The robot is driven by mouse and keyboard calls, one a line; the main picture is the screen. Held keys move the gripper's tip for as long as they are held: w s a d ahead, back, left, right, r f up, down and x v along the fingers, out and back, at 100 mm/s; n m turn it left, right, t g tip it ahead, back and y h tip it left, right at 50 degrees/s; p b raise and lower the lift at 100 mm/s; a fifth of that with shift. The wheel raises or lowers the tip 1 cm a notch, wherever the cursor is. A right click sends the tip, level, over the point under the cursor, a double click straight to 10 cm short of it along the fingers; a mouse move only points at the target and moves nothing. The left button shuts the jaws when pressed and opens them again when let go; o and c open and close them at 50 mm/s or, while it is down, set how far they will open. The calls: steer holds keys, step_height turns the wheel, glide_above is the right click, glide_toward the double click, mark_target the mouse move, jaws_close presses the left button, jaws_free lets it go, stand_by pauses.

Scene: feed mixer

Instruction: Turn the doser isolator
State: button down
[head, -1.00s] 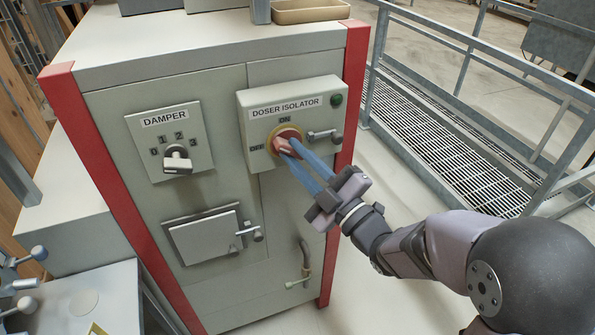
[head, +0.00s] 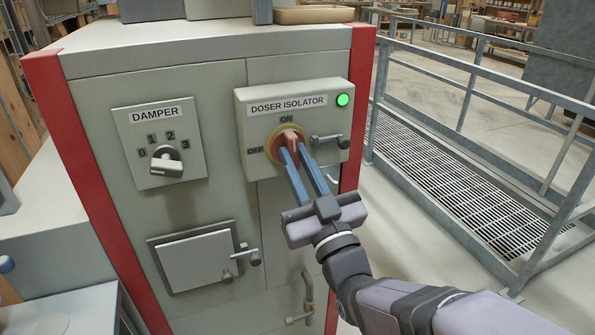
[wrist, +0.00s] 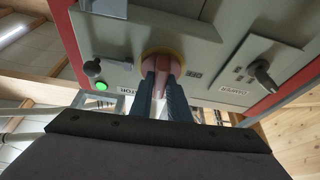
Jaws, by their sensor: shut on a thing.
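The doser isolator (head: 334,163) is a pale grey box on the cabinet front, with OFF at left and ON at top of its switch. Its red knob (head: 289,137) sits on a yellow ring and appears upright, towards ON. A round green lamp (head: 343,100) at the box's upper right is lit; it also shows in the wrist view (wrist: 102,86). My gripper (head: 296,157) is shut on the red knob, with one blue finger on each side. In the wrist view the knob (wrist: 160,78) shows between the fingers, which hide part of it.
Left of the isolator is the DAMPER panel (head: 142,168) with a dial marked 0 to 3. Below it is a small latched hatch (head: 197,262). A small lever (head: 327,140) sits right of the knob. A metal railing (head: 470,100) and grated walkway stand at right.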

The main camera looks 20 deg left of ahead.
steer(key=shift+m+t+b, duration=0.3)
steer(key=shift+m+t, duration=0.1)
steer(key=shift+m, duration=0.4)
steer(key=c, duration=1.7)
jaws_free()
steer(key=shift+h, duration=0.3)
steer(key=shift+s, duration=0.1)
steer(key=shift+b+v, duration=0.85)
steer(key=shift+v, duration=2.75)
